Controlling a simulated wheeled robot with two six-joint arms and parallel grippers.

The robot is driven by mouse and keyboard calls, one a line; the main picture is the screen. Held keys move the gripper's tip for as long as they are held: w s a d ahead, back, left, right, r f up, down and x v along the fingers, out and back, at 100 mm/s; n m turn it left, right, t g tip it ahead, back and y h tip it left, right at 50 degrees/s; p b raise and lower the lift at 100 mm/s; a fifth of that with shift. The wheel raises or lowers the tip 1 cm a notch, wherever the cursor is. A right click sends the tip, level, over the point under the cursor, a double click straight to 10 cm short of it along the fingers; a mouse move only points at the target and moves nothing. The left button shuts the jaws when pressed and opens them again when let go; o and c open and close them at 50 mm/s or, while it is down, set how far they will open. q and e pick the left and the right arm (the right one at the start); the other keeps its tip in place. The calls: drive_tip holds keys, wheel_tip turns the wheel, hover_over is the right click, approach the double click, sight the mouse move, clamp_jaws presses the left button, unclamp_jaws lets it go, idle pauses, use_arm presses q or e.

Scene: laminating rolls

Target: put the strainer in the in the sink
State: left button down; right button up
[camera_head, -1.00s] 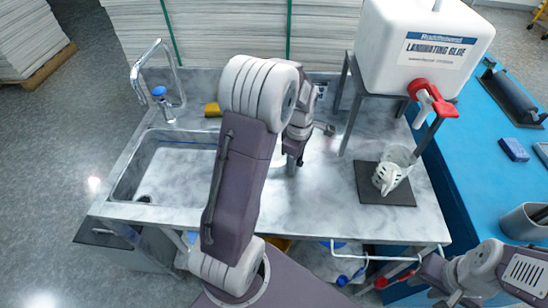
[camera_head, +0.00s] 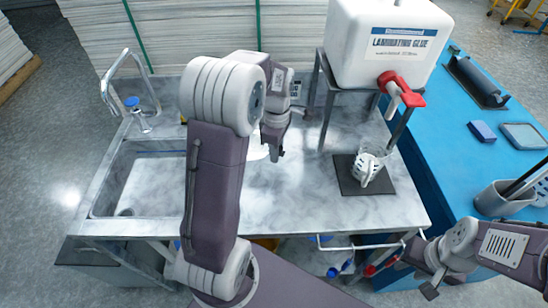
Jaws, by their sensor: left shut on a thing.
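My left gripper (camera_head: 274,150) is low over the counter, right of the sink. It is shut on a pale thing (camera_head: 257,152), probably the strainer, which my own arm mostly hides. I cannot tell its full shape or whether it touches the counter. The sink (camera_head: 150,192) is a marble-patterned basin at the left of the counter, with a drain at its lower left; my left arm covers its right side. My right gripper (camera_head: 430,285) is at the lower right, beside the counter's front; its jaws are too unclear to read.
A clear container with a white slotted piece (camera_head: 369,166) stands on a dark mat (camera_head: 352,184). The laminating glue tank (camera_head: 385,50) with a red tap is on a stand behind it. A faucet (camera_head: 124,85) rises behind the sink. A blue table (camera_head: 455,140) is at the right.

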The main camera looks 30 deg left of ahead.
use_arm(q)
drive_tip(key=w+d+r, duration=0.1)
drive_tip(key=d+r, duration=0.2)
drive_tip(key=d, duration=0.2)
drive_tip(key=w+d+r+p, duration=0.1)
drive_tip(key=w+d+r, duration=0.1)
drive_tip(key=d, duration=0.4)
drive_tip(key=shift+w+r, duration=0.25)
drive_tip(key=shift+r, duration=0.55)
